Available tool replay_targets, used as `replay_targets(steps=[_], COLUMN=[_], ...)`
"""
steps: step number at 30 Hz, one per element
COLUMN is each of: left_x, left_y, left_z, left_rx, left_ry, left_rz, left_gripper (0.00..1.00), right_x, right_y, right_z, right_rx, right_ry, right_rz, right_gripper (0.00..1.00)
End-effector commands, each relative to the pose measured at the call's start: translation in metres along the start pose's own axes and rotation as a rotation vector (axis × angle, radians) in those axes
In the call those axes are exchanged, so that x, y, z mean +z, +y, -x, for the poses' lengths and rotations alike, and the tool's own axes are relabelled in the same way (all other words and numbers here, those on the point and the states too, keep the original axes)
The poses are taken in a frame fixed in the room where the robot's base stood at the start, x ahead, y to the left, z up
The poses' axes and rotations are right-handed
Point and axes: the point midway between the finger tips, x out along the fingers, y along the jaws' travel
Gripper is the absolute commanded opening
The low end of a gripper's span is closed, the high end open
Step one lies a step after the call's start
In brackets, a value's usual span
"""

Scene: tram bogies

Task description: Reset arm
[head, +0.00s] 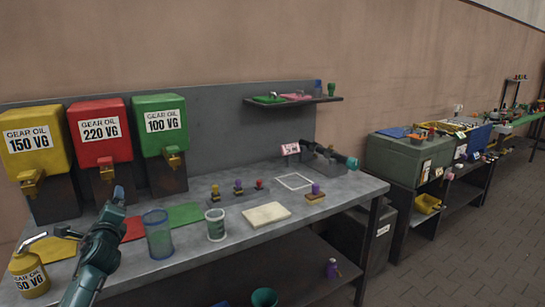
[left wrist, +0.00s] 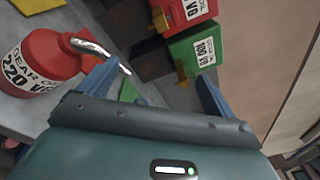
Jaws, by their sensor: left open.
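My left gripper (head: 118,194) is at the lower left of the head view, raised in front of the oil dispensers. In the left wrist view its two blue fingers (left wrist: 155,85) stand wide apart with nothing between them. A red gear oil can (left wrist: 40,62) with a silver spout is beside the left finger in that view; whether the spout touches the finger I cannot tell. I cannot make out this red can in the head view.
Yellow (head: 37,140), red (head: 100,132) and green (head: 160,125) dispensers stand at the workbench's back left. A yellow oil can (head: 28,275), a clear blue cylinder (head: 158,235) and a white-green cup (head: 215,225) stand near my arm. A pale pad (head: 267,214) lies mid-bench.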

Motion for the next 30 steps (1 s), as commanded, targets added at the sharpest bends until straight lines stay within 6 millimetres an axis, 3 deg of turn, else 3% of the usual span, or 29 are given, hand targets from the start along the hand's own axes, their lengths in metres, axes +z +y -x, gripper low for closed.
replay_targets(steps=[9,18,26,30], left_x=[-0.039,-0.059,-0.140,-0.183], left_y=[-0.013,-0.027,0.042,0.083], left_z=[0.005,0.012,0.094,0.160], left_rx=[0.054,0.192,0.365,0.489], left_ry=[0.220,0.352,0.401,0.433], left_rz=[1.110,1.885,1.821,1.807], left_gripper=[0.90,0.90,0.90,0.90], right_x=[0.023,0.039,0.037,0.037], right_y=[0.010,0.017,0.017,0.017], right_z=[-0.007,-0.011,-0.010,-0.010], right_rx=[0.032,0.053,0.052,0.051], right_ry=[-0.049,-0.082,-0.079,-0.079], right_rz=[0.044,0.075,0.074,0.074], right_gripper=[0.36,0.36,0.36,0.36])
